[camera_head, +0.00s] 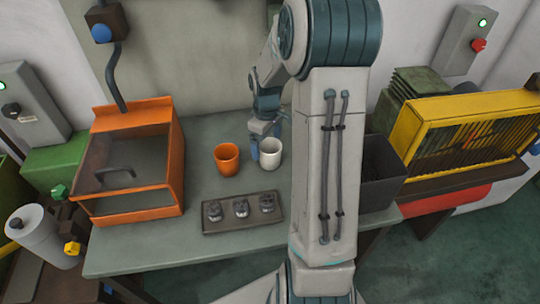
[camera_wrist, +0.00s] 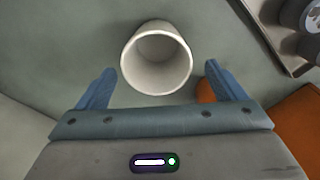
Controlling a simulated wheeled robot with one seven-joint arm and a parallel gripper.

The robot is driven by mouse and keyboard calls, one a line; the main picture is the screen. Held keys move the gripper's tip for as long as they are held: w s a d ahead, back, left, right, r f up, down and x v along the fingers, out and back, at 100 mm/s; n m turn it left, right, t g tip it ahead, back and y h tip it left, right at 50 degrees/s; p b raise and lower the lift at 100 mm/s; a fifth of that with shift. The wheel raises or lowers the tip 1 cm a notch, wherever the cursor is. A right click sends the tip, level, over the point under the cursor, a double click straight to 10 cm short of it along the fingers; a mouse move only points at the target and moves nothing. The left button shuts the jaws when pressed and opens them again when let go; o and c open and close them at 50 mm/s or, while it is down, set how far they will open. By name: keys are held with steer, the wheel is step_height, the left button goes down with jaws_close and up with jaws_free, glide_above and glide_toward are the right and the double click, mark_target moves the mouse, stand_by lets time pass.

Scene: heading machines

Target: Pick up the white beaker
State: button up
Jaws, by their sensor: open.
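The white beaker (camera_head: 270,153) stands upright on the grey-green table, just right of an orange cup. In the wrist view the white beaker (camera_wrist: 157,58) is seen from above at an angle, with its open mouth and empty inside showing. My gripper (camera_wrist: 164,88) is open, with one blue finger low on each side of the beaker and the beaker mostly beyond the fingertips. No contact shows. In the head view my gripper (camera_head: 264,147) is at the beaker's far left side, partly hidden by it.
The orange cup (camera_head: 227,158) stands close by on the left. A dark tray (camera_head: 243,225) with several small metal parts lies in front. An orange-framed box (camera_head: 181,165) is at the left, and a dark bin (camera_head: 381,180) is at the right behind my arm. Table (camera_head: 205,185) between is clear.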

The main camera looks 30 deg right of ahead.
mark_target(271, 148)
steer(key=f, duration=0.3)
steer(key=f+p, duration=0.1)
steer(key=f, duration=0.1)
steer(key=shift+s+d, duration=0.3)
steer(key=shift+d, duration=0.05)
steer(key=shift+c, duration=0.3)
steer(key=c, duration=1)
